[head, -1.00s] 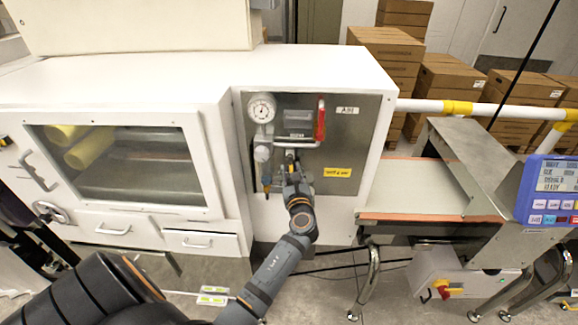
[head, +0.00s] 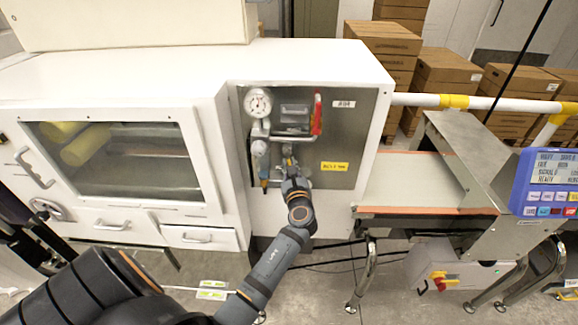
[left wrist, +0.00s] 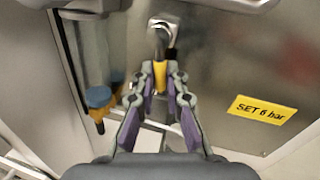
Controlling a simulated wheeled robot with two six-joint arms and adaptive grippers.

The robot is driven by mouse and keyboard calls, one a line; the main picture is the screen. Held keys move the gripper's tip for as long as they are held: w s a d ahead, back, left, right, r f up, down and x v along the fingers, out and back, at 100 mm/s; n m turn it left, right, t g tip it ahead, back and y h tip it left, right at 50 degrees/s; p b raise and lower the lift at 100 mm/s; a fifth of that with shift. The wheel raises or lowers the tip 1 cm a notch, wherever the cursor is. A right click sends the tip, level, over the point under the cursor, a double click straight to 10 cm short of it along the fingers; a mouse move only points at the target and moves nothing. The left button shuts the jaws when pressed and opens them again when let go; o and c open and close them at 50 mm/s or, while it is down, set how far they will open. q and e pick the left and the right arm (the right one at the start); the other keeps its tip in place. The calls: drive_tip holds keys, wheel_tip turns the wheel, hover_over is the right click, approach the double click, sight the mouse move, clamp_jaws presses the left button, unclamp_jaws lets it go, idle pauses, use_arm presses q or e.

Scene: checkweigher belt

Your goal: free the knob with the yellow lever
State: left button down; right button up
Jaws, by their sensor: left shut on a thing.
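The yellow lever (left wrist: 160,76) is in the left wrist view, hanging below a metal knob fitting (left wrist: 163,34) on the steel panel. My left gripper (left wrist: 162,84) is shut on the lever, with its fingers on both sides of it. In the head view my left gripper (head: 289,170) is at the lower middle of the panel (head: 352,125), and its fingers and wrist hide most of the lever. My right gripper is not in view.
A pressure gauge (head: 258,103) and a regulator (head: 260,148) are left of my gripper. A red handle (head: 316,115) is above right, with a grey bar beside it. A yellow label (head: 334,166) is at right. The conveyor belt (head: 408,180) stands further right.

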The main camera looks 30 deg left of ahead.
use_arm(q)
drive_tip(key=n, duration=0.1)
drive_tip(key=d+n, duration=0.1)
drive_tip(key=n, duration=0.1)
drive_tip(key=w+r+n+h+p, duration=0.1)
drive_tip(key=n, duration=0.1)
drive_tip(key=shift+d+r, duration=0.1)
drive_tip(key=shift+d, duration=0.15)
drive_tip(key=shift+w+d+r+n+h+p, duration=0.1)
drive_tip(key=shift+d+r+n+h+p, duration=0.15)
drive_tip(key=shift+n, duration=0.7)
drive_tip(key=shift+w+d+r+n+h+p, duration=0.15)
drive_tip(key=shift+r+n+h+p, duration=0.15)
drive_tip(key=shift+n, duration=0.65)
